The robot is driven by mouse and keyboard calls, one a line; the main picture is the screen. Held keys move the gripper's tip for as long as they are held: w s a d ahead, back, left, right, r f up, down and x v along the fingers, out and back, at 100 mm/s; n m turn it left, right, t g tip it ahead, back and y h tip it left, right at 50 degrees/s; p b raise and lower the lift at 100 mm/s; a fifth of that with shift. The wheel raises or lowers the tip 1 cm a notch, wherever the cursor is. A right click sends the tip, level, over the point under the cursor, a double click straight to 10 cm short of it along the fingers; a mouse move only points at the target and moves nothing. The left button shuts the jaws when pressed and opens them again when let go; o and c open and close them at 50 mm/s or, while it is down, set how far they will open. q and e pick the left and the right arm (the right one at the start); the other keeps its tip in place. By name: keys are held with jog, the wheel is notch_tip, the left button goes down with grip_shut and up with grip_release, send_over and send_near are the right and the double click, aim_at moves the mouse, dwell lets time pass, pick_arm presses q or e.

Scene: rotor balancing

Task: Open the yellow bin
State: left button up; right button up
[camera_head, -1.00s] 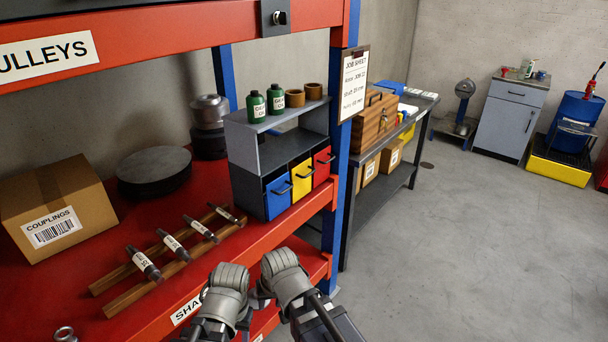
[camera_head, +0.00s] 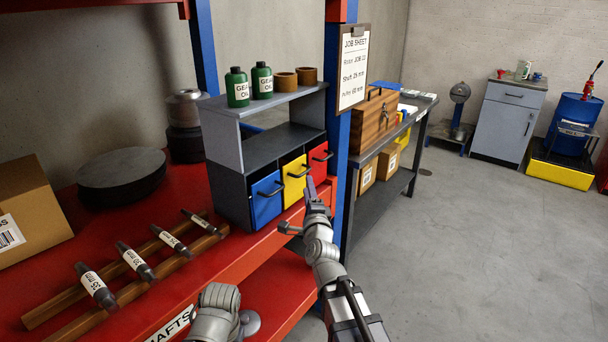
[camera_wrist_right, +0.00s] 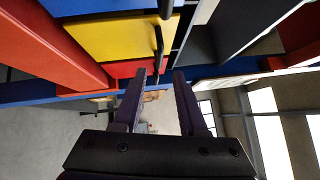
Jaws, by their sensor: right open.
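The yellow bin (camera_head: 294,183) sits between the blue bin (camera_head: 266,201) and the red bin (camera_head: 320,165) in the bottom row of a small grey cabinet. Its front is about flush with theirs and has a dark bar handle. My right gripper (camera_head: 309,184) is open and empty, in front of the bins near the yellow and red ones, apart from the handle as far as I can tell. In the right wrist view the yellow bin (camera_wrist_right: 115,38) and its handle lie beyond the open fingers (camera_wrist_right: 158,76). My left gripper is not in view; only part of its arm shows.
The cabinet (camera_head: 230,190) stands on a red shelf (camera_head: 225,262) beside a blue post (camera_head: 337,200). Gear oil bottles (camera_head: 238,88) stand on top. Shafts (camera_head: 135,262) lie on a wooden rack to the left.

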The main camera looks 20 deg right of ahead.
aim_at(304, 173)
jog(key=w, duration=0.5)
jog(key=w+r+p, duration=0.1)
jog(key=w, duration=0.1)
jog(key=shift+w+d, duration=0.4)
jog(key=shift+c, duration=0.3)
grip_shut()
jog(key=shift+s, duration=0.1)
dwell(0.8)
